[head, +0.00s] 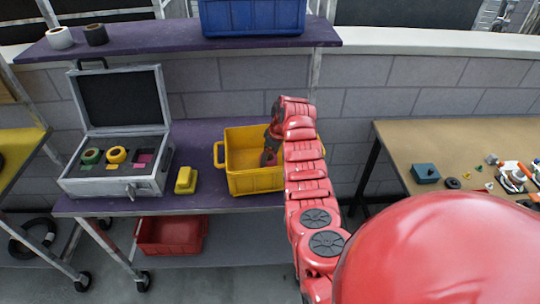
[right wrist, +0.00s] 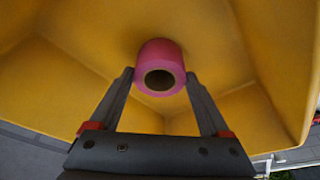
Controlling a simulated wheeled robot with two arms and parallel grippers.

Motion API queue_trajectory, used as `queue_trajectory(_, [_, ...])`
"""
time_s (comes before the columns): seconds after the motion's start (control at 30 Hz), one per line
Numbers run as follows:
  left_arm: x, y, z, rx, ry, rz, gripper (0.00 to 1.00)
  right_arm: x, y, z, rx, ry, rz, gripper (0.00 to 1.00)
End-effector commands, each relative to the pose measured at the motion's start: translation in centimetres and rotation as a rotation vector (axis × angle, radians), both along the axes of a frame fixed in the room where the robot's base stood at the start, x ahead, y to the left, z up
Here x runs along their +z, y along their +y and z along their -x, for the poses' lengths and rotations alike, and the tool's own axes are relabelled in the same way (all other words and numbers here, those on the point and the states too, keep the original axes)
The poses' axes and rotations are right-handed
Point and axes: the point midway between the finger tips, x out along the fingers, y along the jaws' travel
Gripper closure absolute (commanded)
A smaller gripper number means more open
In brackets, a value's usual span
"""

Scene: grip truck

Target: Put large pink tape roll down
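The large pink tape roll (right wrist: 160,54) shows in the right wrist view inside the yellow bin (right wrist: 60,62), its dark hole facing the camera. My right gripper (right wrist: 159,76) is open, with a fingertip on either side of the roll and a narrow gap on each side. In the head view the right gripper (head: 269,157) reaches down into the yellow bin (head: 257,181) on the purple shelf. The roll is not visible there. My left gripper is not in view.
An open silver case (head: 112,183) holds green, yellow and pink items left of the bin. A yellow object (head: 186,180) lies between them. A blue bin (head: 253,18) stands on the shelf above. A red bin (head: 171,235) is below. A tan table (head: 455,135) is at right.

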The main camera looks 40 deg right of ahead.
Motion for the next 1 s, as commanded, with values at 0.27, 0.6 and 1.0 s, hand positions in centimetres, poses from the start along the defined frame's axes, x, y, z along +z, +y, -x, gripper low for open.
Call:
queue_trajectory(0.27, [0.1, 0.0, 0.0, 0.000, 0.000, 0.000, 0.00, 0.1, 0.0, 0.0, 0.000, 0.000, 0.000, 0.00])
queue_trajectory(0.6, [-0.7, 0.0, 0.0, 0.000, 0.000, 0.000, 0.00, 2.4, -0.3, 0.5, 0.000, -0.004, 0.003, 0.00])
queue_trajectory(1.0, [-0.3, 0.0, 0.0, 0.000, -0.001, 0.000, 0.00, 10.8, -0.8, 2.7, 0.002, 0.004, 0.001, 0.00])
